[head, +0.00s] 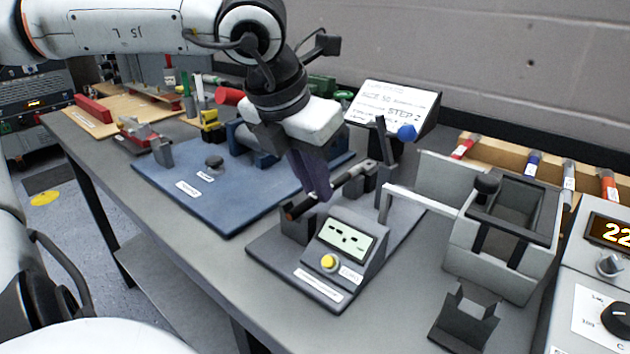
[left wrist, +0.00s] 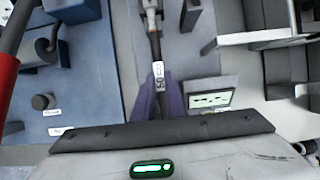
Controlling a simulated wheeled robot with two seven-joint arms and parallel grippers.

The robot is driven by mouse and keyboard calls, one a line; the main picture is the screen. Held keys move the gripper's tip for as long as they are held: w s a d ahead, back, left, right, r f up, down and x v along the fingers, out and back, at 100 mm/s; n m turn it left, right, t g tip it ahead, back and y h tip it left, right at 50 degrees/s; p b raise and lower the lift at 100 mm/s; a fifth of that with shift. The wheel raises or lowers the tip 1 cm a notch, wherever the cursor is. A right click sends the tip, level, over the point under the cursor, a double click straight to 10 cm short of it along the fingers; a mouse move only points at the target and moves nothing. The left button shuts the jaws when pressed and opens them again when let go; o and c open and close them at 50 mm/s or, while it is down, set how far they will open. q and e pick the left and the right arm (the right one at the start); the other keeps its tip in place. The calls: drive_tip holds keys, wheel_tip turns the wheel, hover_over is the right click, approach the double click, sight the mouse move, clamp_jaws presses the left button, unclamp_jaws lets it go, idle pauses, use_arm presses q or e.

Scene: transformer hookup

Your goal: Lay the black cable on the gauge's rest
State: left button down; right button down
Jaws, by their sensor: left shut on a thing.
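My left gripper (head: 318,192) points down over the gauge base and is shut on the black cable (head: 346,180). The cable is a short dark bar running from a reddish end at front left to a metal lug at back right. In the left wrist view the black cable (left wrist: 155,45) with its white label runs between the purple fingers of the left gripper (left wrist: 160,105). The gauge (head: 342,245) has a green display and a yellow button. Its rest (head: 297,226), a dark block, is under the cable's near end. I cannot tell whether they touch. My right gripper is out of view.
A blue board (head: 205,200) with a black knob lies to the left. A grey open-topped box (head: 500,255) with a projecting arm stands to the right. A small dark cradle (head: 465,318) is in front of it. A sloped sign (head: 393,103) stands behind.

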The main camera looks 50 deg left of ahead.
use_arm(q)
drive_tip(key=shift+f, duration=0.15)
drive_tip(key=c, duration=1.7)
unclamp_jaws()
drive_tip(key=shift+r+p, duration=0.7)
drive_tip(key=shift+r, duration=0.75)
drive_tip(key=shift+r+p, duration=1.05)
drive_tip(key=shift+r, duration=1.1)
drive_tip(key=shift+f, duration=0.1)
